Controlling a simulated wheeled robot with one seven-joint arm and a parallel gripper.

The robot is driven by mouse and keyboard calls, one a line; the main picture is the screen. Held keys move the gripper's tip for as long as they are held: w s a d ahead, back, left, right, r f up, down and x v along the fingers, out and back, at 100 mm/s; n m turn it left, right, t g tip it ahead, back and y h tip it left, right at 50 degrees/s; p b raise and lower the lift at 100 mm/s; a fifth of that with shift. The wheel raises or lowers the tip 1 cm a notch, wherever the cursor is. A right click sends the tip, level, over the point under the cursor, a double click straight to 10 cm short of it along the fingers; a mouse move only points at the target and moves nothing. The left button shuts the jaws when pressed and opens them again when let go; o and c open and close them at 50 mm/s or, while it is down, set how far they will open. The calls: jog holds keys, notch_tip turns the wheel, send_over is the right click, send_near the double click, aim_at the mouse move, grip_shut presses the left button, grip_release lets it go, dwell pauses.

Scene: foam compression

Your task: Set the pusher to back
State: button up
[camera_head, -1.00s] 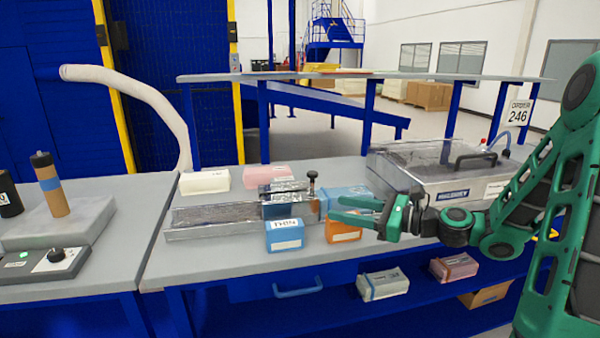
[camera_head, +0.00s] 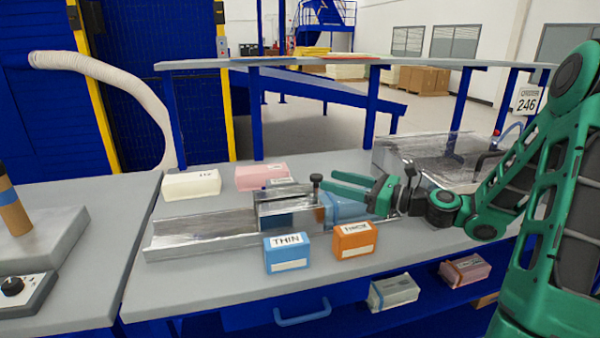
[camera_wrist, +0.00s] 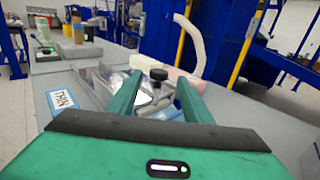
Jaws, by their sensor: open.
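The pusher (camera_head: 287,208) is a shiny metal block in a long metal channel (camera_head: 200,233) on the grey bench. A black knob (camera_head: 316,180) stands upright at its right end. A blue block (camera_head: 348,207) sits in the channel just right of the pusher. My green gripper (camera_head: 331,183) is open, its fingers pointing left at the knob from the right. In the wrist view the knob (camera_wrist: 158,75) appears between the two fingertips (camera_wrist: 158,82). I cannot tell whether the fingers touch it or are still short of it.
A blue THIN box (camera_head: 287,253) and an orange box (camera_head: 353,240) stand in front of the channel. A cream block (camera_head: 192,185) and a pink block (camera_head: 262,176) lie behind it. A clear-lidded machine (camera_head: 430,160) stands at the right.

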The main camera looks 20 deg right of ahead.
jog(key=x, duration=1)
jog(key=shift+a, duration=0.1)
grip_shut()
